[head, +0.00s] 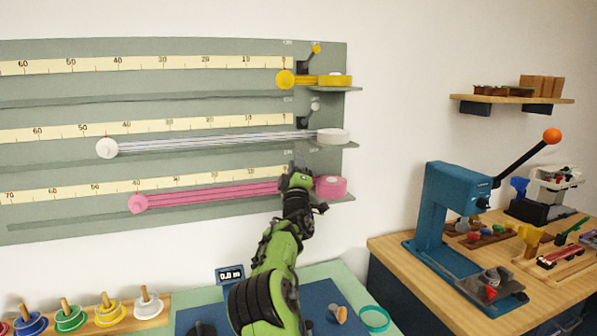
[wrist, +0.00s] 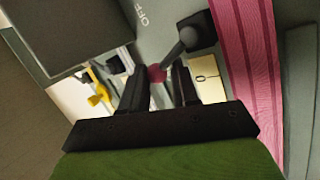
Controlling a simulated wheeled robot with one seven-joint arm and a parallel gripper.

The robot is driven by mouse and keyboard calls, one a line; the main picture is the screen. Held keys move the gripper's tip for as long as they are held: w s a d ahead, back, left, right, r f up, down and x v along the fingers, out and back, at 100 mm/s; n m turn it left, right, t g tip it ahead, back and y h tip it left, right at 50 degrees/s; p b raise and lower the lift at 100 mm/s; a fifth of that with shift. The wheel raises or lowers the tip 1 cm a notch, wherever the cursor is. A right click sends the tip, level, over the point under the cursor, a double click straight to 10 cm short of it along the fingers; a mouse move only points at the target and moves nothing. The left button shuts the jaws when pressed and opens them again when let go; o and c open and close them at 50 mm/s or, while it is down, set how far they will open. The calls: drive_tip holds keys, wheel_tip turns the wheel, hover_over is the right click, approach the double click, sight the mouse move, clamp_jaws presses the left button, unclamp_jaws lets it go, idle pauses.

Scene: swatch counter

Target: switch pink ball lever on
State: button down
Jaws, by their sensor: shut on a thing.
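The pink ball (wrist: 157,73) of the lever shows between the fingertips in the wrist view. Its grey stem (wrist: 175,54) runs up and right to a dark block on the grey board. My gripper (wrist: 164,75) is shut on the ball. In the head view my gripper (head: 298,174) is at the lowest row's right end, near the pink ribbon roll (head: 330,187), and hides the lever. An OFF mark (wrist: 143,15) is on the board, above the ball in the wrist view.
Above are a white-ball lever (head: 315,106) and a yellow-ball lever (head: 316,49). Pink ribbon (head: 210,193) stretches left along the board (head: 150,80) to a pink knob (head: 138,203). A shelf lip lies under each roll. A blue press (head: 448,215) stands on the right bench.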

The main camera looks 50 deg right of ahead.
drive_tip(key=shift+a+f+n+t+y+b, duration=0.15)
drive_tip(key=shift+n+t+y+b, duration=0.35)
drive_tip(key=shift+n+t, duration=0.8)
drive_tip(key=shift+n, duration=0.5)
drive_tip(key=c, duration=1)
unclamp_jaws()
drive_tip(key=shift+s+g, duration=0.15)
drive_tip(key=shift+g, duration=0.15)
drive_tip(key=shift+o, duration=0.2)
drive_tip(key=b+v, duration=0.2)
drive_tip(key=v, duration=1.3)
drive_tip(key=shift+a, duration=0.25)
drive_tip(key=shift+s+f, duration=0.15)
drive_tip(key=shift+s, duration=0.05)
